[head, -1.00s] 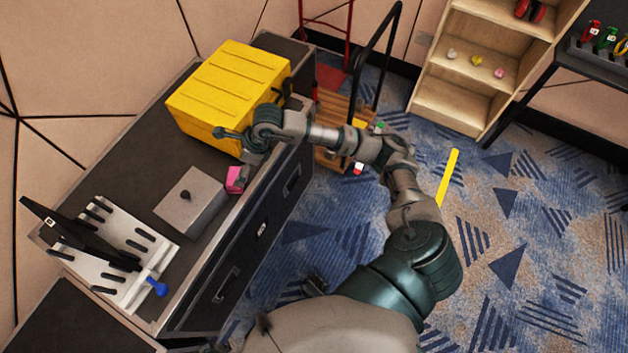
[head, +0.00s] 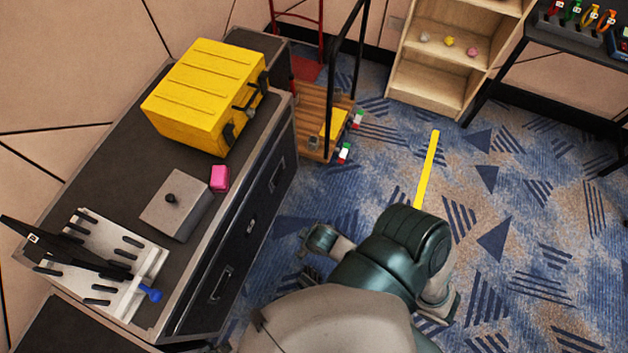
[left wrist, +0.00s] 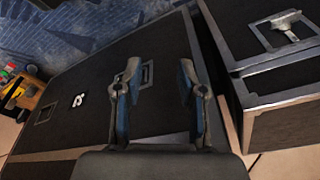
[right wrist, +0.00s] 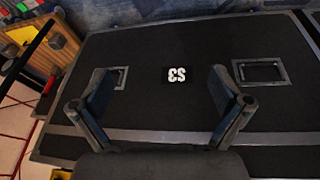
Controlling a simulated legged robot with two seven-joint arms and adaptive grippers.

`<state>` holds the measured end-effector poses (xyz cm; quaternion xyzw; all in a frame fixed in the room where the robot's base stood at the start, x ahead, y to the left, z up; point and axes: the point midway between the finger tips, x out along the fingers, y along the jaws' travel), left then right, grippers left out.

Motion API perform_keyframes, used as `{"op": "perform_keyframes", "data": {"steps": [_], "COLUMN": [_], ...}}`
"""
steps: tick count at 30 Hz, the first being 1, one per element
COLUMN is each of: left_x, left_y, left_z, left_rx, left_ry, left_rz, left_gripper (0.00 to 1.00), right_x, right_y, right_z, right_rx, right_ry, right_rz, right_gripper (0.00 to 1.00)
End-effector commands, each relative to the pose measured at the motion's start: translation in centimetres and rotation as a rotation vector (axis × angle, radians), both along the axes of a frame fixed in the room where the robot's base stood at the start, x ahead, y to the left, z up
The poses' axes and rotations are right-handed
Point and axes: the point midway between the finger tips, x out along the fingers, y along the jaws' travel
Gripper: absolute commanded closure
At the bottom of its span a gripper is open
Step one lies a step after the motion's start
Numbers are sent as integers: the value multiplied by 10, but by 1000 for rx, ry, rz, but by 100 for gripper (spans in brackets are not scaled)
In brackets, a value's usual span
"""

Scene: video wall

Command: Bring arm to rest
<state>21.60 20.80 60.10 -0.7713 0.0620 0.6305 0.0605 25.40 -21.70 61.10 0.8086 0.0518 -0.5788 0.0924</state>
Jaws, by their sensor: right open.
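My right gripper (right wrist: 158,75) is open and empty in the right wrist view, facing the black front of the flight case, with its white label between the fingers. My left gripper (left wrist: 160,65) is open and empty in the left wrist view, also facing the case's dark side. In the head view my right arm is drawn in low beside my body, apart from the case top. A gripper part shows at the lower middle there; I cannot tell which arm it belongs to.
The black flight case (head: 110,180) bears a yellow case (head: 205,95), a pink block (head: 219,178), a grey box (head: 176,203) and a slotted white plate (head: 110,240). A wooden cart (head: 312,115) and wooden shelf (head: 430,85) stand behind. The patterned floor at right is clear.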

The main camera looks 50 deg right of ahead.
Motion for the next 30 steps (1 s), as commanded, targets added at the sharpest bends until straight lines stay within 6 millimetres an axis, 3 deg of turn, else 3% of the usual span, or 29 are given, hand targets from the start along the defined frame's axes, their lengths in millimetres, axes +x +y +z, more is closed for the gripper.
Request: {"op": "perform_keyframes", "data": {"steps": [1,5,23,26,30], "left_x": [0,0,3,3,-6], "left_y": [0,0,1,1,2], "left_z": [0,0,0,-27,-76], "left_rx": [0,0,2,6,6], "left_ry": [0,0,-7,7,23], "left_rz": [0,0,-2,-6,-10], "left_gripper": [60,60,60,60,60], "right_x": [-18,-39,-37,-38,-46], "right_y": [3,7,7,7,7], "right_z": [-5,-10,-14,-37,-86], "right_rx": [24,53,52,50,47], "right_ry": [60,132,133,144,159], "right_rz": [-13,-27,-26,-23,-18], "right_gripper": [0,0,0,0,0]}}
